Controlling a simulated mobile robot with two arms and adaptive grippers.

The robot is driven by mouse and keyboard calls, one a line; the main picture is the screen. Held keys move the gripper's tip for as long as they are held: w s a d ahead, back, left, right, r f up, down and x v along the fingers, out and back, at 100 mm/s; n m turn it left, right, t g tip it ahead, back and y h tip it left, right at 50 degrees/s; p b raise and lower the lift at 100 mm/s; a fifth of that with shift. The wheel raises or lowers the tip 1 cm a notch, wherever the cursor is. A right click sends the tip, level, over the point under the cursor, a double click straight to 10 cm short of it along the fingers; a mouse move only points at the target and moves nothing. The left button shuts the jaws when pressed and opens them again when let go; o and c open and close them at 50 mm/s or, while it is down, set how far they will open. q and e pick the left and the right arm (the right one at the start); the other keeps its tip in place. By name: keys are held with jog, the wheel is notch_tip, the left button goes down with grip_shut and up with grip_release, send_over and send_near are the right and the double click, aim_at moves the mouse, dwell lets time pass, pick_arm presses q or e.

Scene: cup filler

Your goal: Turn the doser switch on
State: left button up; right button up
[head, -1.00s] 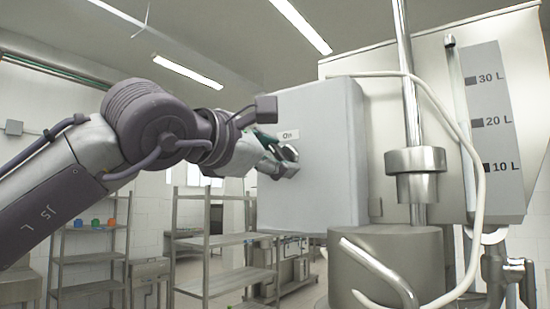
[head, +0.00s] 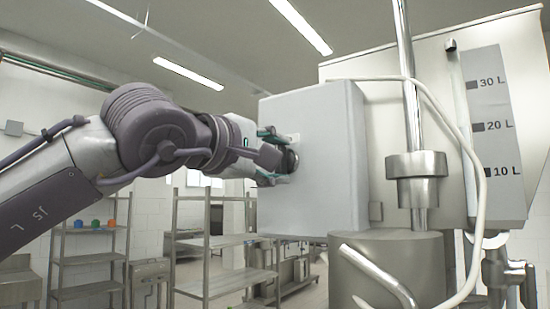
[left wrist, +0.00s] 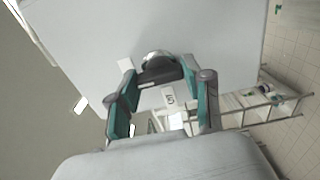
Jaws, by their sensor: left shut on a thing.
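The doser switch is a dark round knob (head: 291,160) on the side face of a light grey box (head: 315,150). In the left wrist view the knob (left wrist: 160,70) sits at the fingertips, with a metallic cap at its top. My left gripper (head: 276,158) reaches it from the left and is shut on it; in the left wrist view a teal-padded finger (left wrist: 161,88) stands on either side. Small pale labels lie around the knob; one (left wrist: 168,97) is seen between the fingers. The wrist partly hides the knob in the head view. My right gripper is not in view.
Right of the box stand a steel hopper (head: 440,110) with a litre scale (head: 492,130), a vertical rod (head: 411,80) with a collar, and a pale hose (head: 478,190). Metal shelves (head: 225,240) stand behind, below my left arm.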

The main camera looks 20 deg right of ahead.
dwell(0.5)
pick_arm(q)
jog(key=o, duration=1.2)
jog(key=shift+c, duration=0.2)
jog(key=shift+s, duration=0.1)
jog(key=v, duration=1.1)
jog(key=shift+s+a, duration=0.3)
